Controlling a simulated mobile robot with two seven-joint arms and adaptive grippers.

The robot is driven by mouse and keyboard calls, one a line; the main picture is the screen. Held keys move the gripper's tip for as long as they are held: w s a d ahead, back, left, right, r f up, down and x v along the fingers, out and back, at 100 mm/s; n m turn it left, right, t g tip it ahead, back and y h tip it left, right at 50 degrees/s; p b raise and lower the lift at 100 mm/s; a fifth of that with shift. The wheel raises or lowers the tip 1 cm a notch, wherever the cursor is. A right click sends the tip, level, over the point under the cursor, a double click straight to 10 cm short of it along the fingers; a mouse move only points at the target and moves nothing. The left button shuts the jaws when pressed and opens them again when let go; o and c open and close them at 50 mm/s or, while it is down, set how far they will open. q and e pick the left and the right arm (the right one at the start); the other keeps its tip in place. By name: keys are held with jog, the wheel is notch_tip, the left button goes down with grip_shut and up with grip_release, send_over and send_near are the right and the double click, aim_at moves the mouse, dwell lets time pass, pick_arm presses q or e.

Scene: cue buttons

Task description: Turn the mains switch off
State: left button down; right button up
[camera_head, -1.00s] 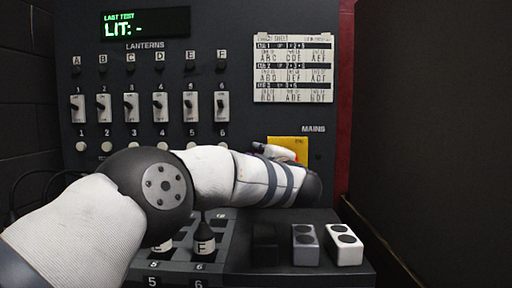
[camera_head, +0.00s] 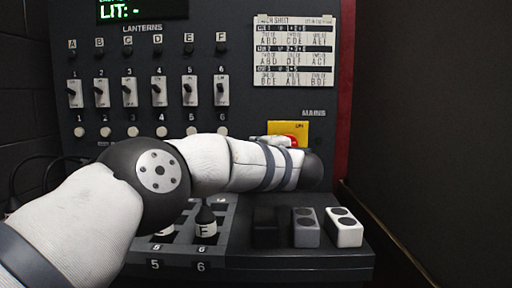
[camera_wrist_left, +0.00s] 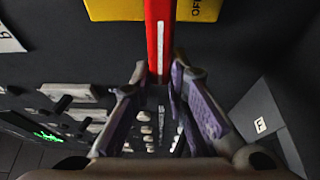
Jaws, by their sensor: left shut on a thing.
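The mains switch is a yellow plate (camera_head: 288,128) under the MAINS label on the dark panel, with a red part (camera_head: 292,141) partly showing above my left forearm. In the left wrist view its red lever (camera_wrist_left: 158,30) with a white stripe stands in front of the yellow plate (camera_wrist_left: 115,10), where OFF is partly readable at the right. My left gripper (camera_wrist_left: 160,78) is shut on the lever's end, a finger on each side. In the head view my forearm hides most of the gripper and the lever's lower part. My right gripper is not in view.
Lantern toggle switches (camera_head: 132,92) and round buttons line the panel at left, under a lit display (camera_head: 140,10). A cue sheet (camera_head: 294,50) hangs above the switch. Black, grey (camera_head: 306,228) and white (camera_head: 343,227) blocks and a labelled plug (camera_head: 206,226) stand on the ledge below my arm.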

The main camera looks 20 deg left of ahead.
pick_arm(q)
jog(key=c, duration=1.6)
grip_release()
jog(key=shift+d, duration=0.1)
jog(key=shift+o, duration=0.2)
jog(key=v, duration=1.2)
